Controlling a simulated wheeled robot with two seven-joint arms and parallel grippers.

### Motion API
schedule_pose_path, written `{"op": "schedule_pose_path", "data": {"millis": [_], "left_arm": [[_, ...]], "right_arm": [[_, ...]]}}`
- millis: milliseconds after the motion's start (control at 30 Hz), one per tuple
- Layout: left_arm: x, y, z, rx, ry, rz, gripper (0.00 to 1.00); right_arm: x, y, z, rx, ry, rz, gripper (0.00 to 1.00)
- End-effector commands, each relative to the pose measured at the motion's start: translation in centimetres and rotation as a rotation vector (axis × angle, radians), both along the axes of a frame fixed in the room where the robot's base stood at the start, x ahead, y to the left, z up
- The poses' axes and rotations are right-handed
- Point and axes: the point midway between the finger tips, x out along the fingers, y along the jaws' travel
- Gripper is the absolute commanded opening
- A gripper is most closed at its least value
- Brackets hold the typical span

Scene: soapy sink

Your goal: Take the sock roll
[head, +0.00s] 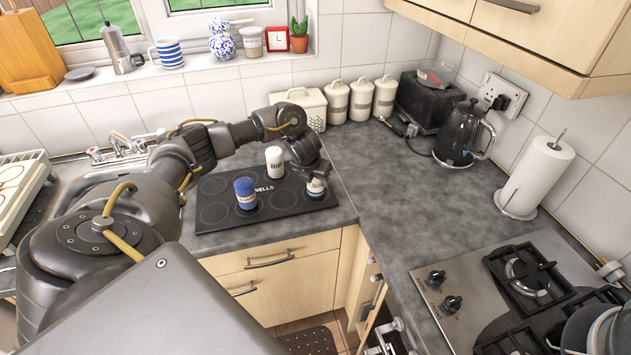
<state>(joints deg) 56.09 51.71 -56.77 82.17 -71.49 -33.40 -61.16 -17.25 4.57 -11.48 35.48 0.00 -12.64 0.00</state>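A black tray (216,217) with round wells lies on the grey worktop beside the sink. Three small upright rolls are on it: a blue one with a white band (245,194), a white one with dark marks (274,161), and a white and blue one (316,189) at the right. I cannot tell which of them the task means by the sock roll. My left gripper (314,177) is directly above the right-hand roll and hides its top. Whether its fingers touch or grip the roll is too small to tell. My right gripper does not show.
A gas hob (450,277) is at the lower right. A paper towel roll (537,177), a black kettle (463,134) and a black toaster (425,104) stand along the right. White canisters (361,100) line the back wall. The worktop between the tray and kettle is clear.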

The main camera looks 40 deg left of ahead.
Motion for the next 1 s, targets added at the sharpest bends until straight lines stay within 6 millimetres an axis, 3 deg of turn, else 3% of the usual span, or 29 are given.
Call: {"op": "schedule_pose_path", "data": {"millis": [33,200,633,767,1000], "left_arm": [[0.0,0.0,0.0,0.000,0.000,0.000,0.44],[0.0,0.0,0.0,0.000,0.000,0.000,0.22],[0.1,0.0,1.1,0.000,-0.005,0.001,0.22],[0.0,0.1,3.4,0.002,-0.009,-0.001,0.22],[-5.0,0.5,9.9,0.005,-0.007,-0.002,0.22]], "right_arm": [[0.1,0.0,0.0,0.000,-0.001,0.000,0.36],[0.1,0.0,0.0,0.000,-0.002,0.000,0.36],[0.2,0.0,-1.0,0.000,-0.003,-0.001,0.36],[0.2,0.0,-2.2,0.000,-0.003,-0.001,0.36],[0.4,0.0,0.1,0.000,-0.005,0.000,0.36]]}}
